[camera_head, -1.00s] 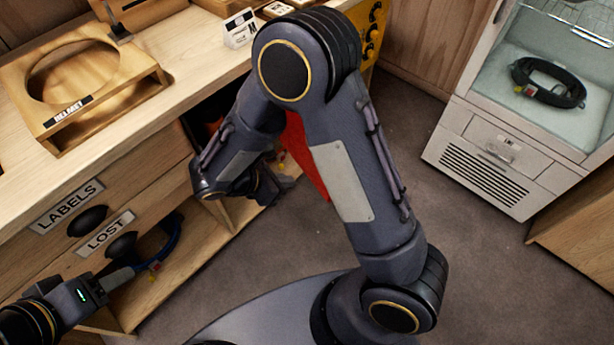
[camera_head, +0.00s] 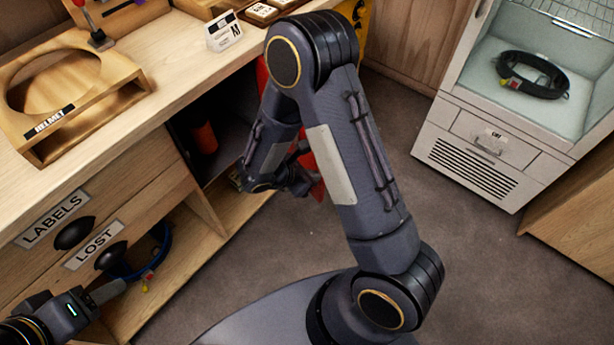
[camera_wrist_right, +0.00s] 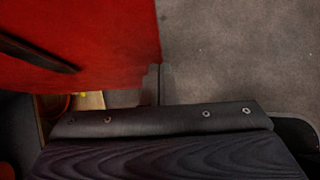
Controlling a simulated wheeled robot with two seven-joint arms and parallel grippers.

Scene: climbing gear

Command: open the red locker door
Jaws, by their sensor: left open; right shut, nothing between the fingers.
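The red locker door (camera_head: 317,165) stands swung out from the bench front, partly hidden behind my right arm. In the right wrist view the red door panel (camera_wrist_right: 110,35) fills the upper left, with a dark bar across it. The dark locker opening (camera_head: 181,133) shows beside my forearm, with an orange cylinder-like item (camera_head: 205,138) inside. My right gripper (camera_head: 305,172) is shut and empty close to the door; whether it touches the door is unclear. My left gripper (camera_head: 107,291) is open at the lower left, below the LOST drawer.
The wooden bench carries a helmet stand (camera_head: 60,90) and a small white sign (camera_head: 223,32). Drawers labelled LABELS (camera_head: 52,218) and LOST (camera_head: 94,245) are shut. A blue looped item (camera_head: 160,252) is in the lower shelf. A white cabinet (camera_head: 480,140) stands right; floor between is clear.

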